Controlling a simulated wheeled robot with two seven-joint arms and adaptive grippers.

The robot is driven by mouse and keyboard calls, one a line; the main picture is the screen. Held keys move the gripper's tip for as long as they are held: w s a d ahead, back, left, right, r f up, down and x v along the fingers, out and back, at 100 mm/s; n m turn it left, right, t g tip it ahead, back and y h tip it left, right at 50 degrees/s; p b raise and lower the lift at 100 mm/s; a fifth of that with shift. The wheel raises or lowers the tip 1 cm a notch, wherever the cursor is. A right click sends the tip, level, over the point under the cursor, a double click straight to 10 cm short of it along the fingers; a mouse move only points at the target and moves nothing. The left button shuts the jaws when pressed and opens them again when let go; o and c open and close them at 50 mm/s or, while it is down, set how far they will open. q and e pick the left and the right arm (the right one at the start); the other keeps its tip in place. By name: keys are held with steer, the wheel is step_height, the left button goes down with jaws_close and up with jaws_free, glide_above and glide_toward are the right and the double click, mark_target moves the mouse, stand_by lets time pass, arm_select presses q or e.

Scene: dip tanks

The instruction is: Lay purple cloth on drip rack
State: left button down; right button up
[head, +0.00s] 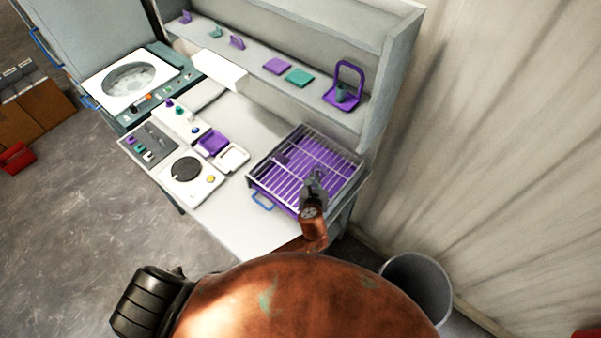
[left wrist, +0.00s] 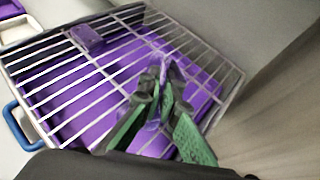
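The drip rack (head: 257,180) is a wire grid over a purple tray, at the right end of the bench. It fills most of the left wrist view (left wrist: 52,62). My left gripper (head: 315,182) is over the rack's right front part. In the left wrist view, its green-backed fingers (left wrist: 160,95) are close together around a thin, crumpled light purple cloth (left wrist: 166,68), which sticks up past the tips. The cloth is at or just above the wires; I cannot tell if it touches. My right gripper is not in view.
A small purple block (left wrist: 86,38) sits at the rack's far left part. A blue handle (head: 262,202) is on its front. White and purple trays (head: 233,157) stand left of it. The shelf holds flat purple (head: 277,66) and teal pieces. A grey bin (head: 418,278) stands below right.

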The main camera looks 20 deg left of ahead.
arm_select(q)
steer(key=c, duration=2.7)
jaws_free()
steer(key=o, duration=1.2)
steer(key=shift+o, duration=0.2)
steer(key=shift+s, duration=0.1)
steer(key=v, duration=1.2)
